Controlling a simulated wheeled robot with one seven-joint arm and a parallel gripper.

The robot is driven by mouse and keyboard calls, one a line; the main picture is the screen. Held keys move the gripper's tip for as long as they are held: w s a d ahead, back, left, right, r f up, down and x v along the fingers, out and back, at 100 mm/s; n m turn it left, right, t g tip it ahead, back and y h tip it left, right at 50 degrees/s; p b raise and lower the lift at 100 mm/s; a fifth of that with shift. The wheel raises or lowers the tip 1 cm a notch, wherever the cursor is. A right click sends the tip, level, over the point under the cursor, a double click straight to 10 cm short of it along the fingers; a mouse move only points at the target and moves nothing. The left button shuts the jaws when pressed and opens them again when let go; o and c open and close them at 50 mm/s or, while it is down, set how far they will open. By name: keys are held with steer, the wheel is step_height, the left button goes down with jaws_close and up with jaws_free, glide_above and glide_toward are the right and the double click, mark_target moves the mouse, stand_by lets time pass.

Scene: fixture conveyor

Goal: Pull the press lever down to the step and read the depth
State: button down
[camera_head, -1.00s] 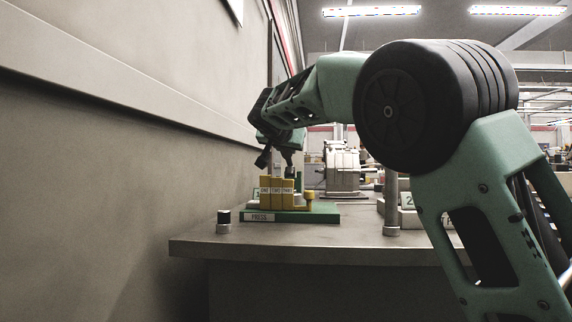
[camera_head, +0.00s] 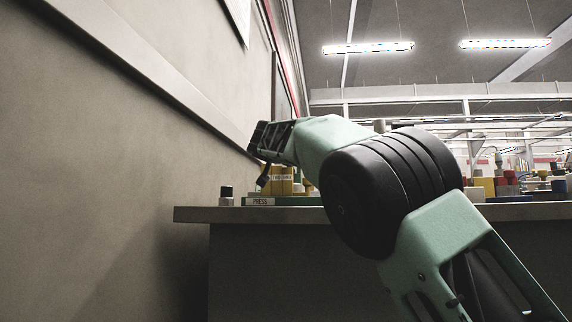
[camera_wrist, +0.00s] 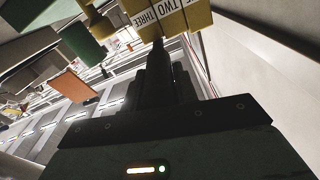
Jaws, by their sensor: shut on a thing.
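The press has a green base (camera_head: 283,201) labelled PRESS near the bench's left end. Its yellow stepped block (camera_head: 284,185) stands on the base, partly behind my gripper. In the wrist view the yellow block (camera_wrist: 200,14) shows the labels TWO and THREE at the top, just beyond the fingertips. My gripper (camera_head: 265,180) is low at the left of the block. In the wrist view my gripper's dark fingers (camera_wrist: 159,48) are together, shut on the press lever. The lever itself is hidden by the fingers and wrist. The depth cannot be read.
A small black-topped cylinder (camera_head: 226,194) stands left of the press on the grey bench (camera_head: 190,213). A wall (camera_head: 90,150) runs close along the left. Several coloured items (camera_head: 505,185) stand at the far right. My arm hides much of the bench.

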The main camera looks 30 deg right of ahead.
steer(key=shift+f+b, duration=0.6)
steer(key=shift+b, duration=0.05)
steer(key=c, duration=1.1)
jaws_free()
steer(key=shift+a, duration=0.1)
steer(key=b+v, duration=0.5)
steer(key=v, duration=1.2)
steer(key=shift+s+f, duration=0.2)
steer(key=shift+f, duration=0.1)
